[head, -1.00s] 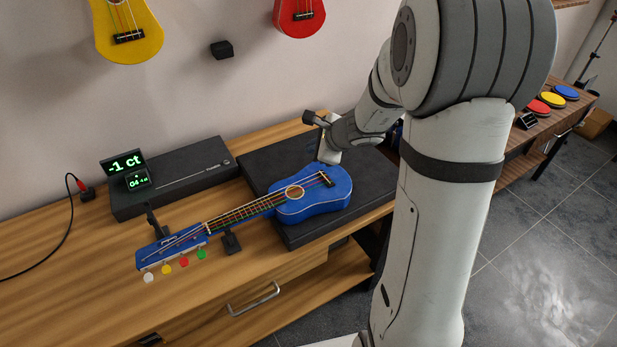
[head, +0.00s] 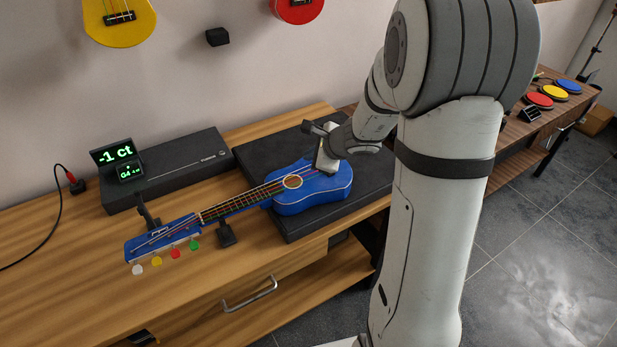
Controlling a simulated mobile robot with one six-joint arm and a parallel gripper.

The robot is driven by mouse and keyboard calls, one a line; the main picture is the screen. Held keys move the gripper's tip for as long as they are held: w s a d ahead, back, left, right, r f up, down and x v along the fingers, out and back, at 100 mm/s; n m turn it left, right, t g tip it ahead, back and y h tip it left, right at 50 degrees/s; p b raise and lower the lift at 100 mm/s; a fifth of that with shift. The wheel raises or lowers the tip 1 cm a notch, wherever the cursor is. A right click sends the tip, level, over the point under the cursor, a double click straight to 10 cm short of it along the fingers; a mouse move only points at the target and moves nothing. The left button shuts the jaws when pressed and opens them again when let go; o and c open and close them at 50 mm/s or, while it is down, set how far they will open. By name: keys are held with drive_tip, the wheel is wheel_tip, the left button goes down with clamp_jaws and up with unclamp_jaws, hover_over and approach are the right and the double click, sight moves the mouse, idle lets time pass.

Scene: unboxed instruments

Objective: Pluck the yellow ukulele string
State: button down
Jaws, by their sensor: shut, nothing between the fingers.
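The blue ukulele (head: 325,194) lies on its back, its body over a black pad and its neck pointing to the lower left. Coloured strings run along the neck (head: 238,204) past the round sound hole. The yellow string is too thin here to pick out with certainty. The yellow tuning peg (head: 156,261) sits at the headstock between the white peg (head: 138,270) and the red peg (head: 175,253). My gripper (head: 325,165) is shut and empty at the body's upper edge, right of the sound hole. It hides the bridge; I cannot tell whether it touches a string.
A black tuner box (head: 180,168) stands behind the neck; its display (head: 116,155) reads "-1 ct". Dark supports (head: 226,234) flank the neck. The black pad (head: 262,157) lies under the body. A yellow ukulele (head: 120,25) hangs on the wall. The front left tabletop is clear.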

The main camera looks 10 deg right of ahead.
sight(301, 167)
drive_tip(key=shift+f+b, duration=0.6)
drive_tip(key=shift+f, duration=0.3)
drive_tip(key=shift+f, duration=0.2)
idle(1.2)
drive_tip(key=shift+f+b, duration=0.25)
drive_tip(key=shift+b, duration=0.35)
drive_tip(key=shift+f+b, duration=0.25)
drive_tip(key=shift+b, duration=0.1)
idle(0.3)
drive_tip(key=shift+r, duration=0.1)
drive_tip(key=shift+r+p, duration=0.55)
drive_tip(key=shift+r, duration=0.1)
drive_tip(key=shift+r+p, duration=2)
drive_tip(key=shift+r, duration=0.45)
